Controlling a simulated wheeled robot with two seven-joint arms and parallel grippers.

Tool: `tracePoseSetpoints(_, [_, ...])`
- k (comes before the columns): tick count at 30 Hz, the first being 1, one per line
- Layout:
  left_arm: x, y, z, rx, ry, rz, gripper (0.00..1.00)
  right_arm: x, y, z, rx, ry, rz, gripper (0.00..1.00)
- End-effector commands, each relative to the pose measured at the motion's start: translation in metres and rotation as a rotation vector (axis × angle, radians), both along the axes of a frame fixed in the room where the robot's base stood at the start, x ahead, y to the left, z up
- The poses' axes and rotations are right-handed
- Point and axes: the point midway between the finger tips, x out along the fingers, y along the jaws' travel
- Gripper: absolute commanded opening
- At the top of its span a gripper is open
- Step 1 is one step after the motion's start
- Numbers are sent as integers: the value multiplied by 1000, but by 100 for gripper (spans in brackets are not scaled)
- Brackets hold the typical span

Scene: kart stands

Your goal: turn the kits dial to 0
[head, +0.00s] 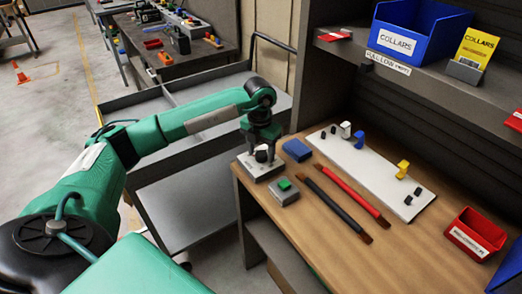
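A pale grey box with a dial (259,172), which I take to be the kits dial, sits at the left end of the wooden worktop. Its markings and the setting of its knob are too small and too covered to read. My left gripper (264,152) points straight down over this box, with its fingers at the dark and white knob. The fingers hide part of the knob, and I cannot tell whether they are closed on it or just around it. My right gripper is not in view.
Next to the dial are a grey box with a green button (284,187) and a blue block (297,150). Two brushes (340,200), a white board (365,170) with small parts and a red bin (474,233) lie further right. A shelf (400,75) overhangs the back.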

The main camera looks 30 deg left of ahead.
Motion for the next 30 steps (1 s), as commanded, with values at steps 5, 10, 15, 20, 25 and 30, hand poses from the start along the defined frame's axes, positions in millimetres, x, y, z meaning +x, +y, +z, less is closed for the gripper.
tracePoseSetpoints(5, [0,0,1,0,1,-1,56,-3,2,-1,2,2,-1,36])
tracePoseSetpoints(10, [0,0,18,-1,-2,-1,56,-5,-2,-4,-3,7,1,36])
tracePoseSetpoints(15, [1,1,54,-1,-5,-2,56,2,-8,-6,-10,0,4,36])
tracePoseSetpoints(20, [1,2,92,-1,-5,-1,56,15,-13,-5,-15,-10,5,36])
tracePoseSetpoints(25, [1,3,121,-1,-3,0,56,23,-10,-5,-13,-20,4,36])
tracePoseSetpoints(30, [0,3,135,0,-1,-1,56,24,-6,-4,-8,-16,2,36])
